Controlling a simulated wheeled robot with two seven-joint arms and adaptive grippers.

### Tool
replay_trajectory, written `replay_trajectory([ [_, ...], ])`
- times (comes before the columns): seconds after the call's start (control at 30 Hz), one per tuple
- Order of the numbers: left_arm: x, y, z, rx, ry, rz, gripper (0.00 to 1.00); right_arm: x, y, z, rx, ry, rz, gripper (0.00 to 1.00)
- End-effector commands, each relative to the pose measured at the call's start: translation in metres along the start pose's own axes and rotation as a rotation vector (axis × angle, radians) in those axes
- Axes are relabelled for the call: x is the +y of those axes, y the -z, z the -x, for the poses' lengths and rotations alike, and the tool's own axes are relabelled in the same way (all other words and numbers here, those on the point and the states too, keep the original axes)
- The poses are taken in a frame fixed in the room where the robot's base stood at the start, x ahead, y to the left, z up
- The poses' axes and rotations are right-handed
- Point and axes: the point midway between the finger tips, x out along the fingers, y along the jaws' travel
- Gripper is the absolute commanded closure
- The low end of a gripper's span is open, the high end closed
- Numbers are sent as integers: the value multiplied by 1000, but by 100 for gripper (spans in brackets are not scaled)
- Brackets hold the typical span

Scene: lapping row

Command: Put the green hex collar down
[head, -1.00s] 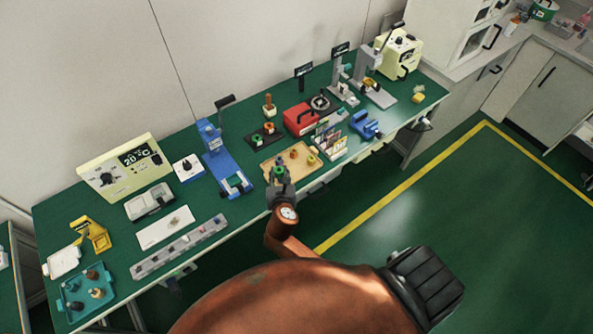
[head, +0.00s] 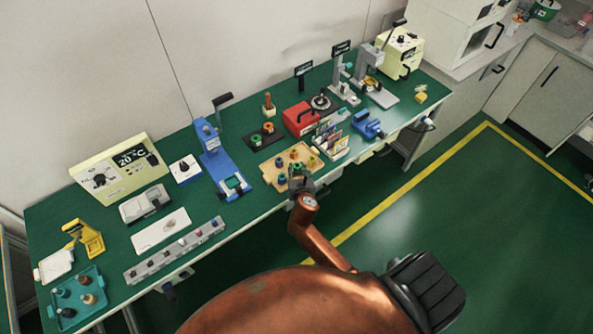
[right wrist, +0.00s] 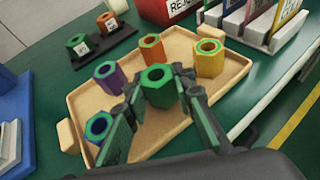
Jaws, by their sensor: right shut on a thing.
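My right gripper (right wrist: 160,98) is shut on the green hex collar (right wrist: 158,84), with one finger on each side of it. In the head view the right gripper (head: 298,180) is at the front edge of the tan wooden tray (head: 268,177), with the green collar (head: 297,168) at its tip. In the right wrist view the green collar is over the tray (right wrist: 82,98). My left gripper is not in view.
Several other hex collars stand in the tray: purple (right wrist: 108,78), orange (right wrist: 152,52), yellow (right wrist: 209,60) and blue (right wrist: 100,128). A dark plate (right wrist: 104,42) with two collars lies behind. A card rack (right wrist: 262,30) and red box (right wrist: 168,10) stand close by.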

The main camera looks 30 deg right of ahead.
Motion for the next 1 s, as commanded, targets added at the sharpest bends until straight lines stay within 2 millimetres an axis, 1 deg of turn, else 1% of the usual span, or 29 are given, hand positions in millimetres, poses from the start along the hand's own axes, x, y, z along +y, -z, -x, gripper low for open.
replay_trajectory([
  [0.03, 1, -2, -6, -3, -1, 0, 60, 0, 8, -4, 2, 2, -2, 100],
  [0.07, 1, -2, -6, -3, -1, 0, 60, 0, 10, -4, 1, 1, -1, 100],
  [0.27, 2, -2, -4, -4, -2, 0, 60, 0, 7, -3, -1, 0, 0, 100],
  [0.43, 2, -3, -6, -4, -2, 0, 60, 0, 11, -5, -1, 0, 2, 100],
  [0.47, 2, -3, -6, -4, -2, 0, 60, 0, 10, -4, -1, 0, 1, 75],
  [0.53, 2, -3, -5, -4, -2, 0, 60, 0, 10, -4, -1, 0, 1, 70],
  [0.77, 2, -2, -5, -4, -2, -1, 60, 0, 10, -4, -1, 0, 0, 69],
  [0.87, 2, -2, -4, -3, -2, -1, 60, 0, 7, -3, -1, 0, -1, 69],
  [0.97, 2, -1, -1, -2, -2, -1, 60, 0, 6, 7, -1, 1, 0, 69],
  [1.0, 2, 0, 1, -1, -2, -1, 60, -1, 7, 13, -1, 1, 0, 69],
])
